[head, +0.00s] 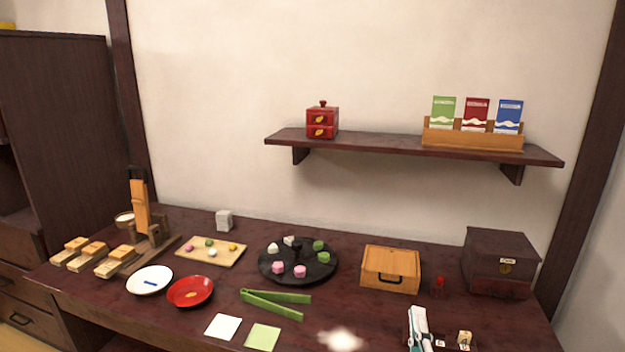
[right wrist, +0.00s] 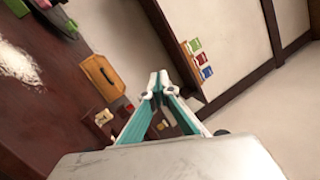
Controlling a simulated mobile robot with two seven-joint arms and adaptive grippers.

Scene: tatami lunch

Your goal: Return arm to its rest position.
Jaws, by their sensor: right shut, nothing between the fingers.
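My right gripper (head: 417,314) shows at the bottom right of the head view, over the front part of the dark table (head: 375,325). Its white and teal fingers are together with nothing between them. In the right wrist view the fingertips (right wrist: 158,84) meet near the middle, with the table and the wooden box (right wrist: 104,77) beyond. My left gripper is not in view.
Around my right gripper are a lidded wooden box (head: 391,270), a small red bottle (head: 438,287), a dark chest (head: 498,262) and small blocks (head: 464,337). Left of it lie green tongs (head: 275,301) and a black round tray (head: 298,280). A shelf (head: 390,145) hangs above.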

